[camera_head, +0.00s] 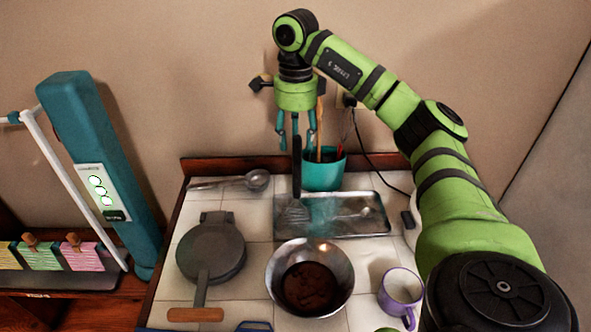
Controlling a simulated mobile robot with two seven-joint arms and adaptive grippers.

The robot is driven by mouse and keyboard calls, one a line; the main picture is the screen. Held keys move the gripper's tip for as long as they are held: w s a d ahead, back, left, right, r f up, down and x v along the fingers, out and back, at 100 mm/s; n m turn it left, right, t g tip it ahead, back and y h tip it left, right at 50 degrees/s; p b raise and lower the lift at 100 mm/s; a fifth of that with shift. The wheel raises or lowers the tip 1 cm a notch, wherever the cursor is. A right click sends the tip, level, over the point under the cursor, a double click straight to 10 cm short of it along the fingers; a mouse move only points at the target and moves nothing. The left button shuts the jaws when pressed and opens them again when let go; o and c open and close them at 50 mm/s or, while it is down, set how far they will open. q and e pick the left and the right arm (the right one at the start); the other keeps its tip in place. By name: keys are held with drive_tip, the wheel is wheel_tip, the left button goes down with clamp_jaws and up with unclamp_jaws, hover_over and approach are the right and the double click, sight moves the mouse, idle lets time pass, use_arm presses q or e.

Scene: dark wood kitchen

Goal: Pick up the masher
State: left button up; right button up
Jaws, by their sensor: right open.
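A black-handled utensil with a slotted metal head (293,213) stands upright near the left end of the metal tray; it looks like the masher, though its head could also be a turner's. My right gripper (297,147) hangs down from above with its teal fingers spread. The top of the black handle shows between the fingers in the picture, with gaps at both sides; I cannot tell its depth between them. My left gripper is not in view.
The teal utensil pot (323,177) stands close behind and right of the handle. The metal tray (372,226), a wok (340,272), a round press pan (211,250), a ladle (256,180) and a purple mug (401,287) crowd the tiled counter. A teal post (100,160) rises at left.

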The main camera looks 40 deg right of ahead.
sight(297, 154)
drive_tip(key=shift+d+f, duration=0.1)
drive_tip(key=shift+f, duration=0.7)
drive_tip(key=f, duration=0.1)
drive_tip(key=f+p, duration=0.1)
drive_tip(key=f, duration=0.1)
drive_tip(key=shift+w+d+f, duration=0.1)
drive_tip(key=shift+w+d, duration=0.05)
drive_tip(key=shift+d, duration=0.05)
drive_tip(key=shift+f, duration=0.5)
clamp_jaws()
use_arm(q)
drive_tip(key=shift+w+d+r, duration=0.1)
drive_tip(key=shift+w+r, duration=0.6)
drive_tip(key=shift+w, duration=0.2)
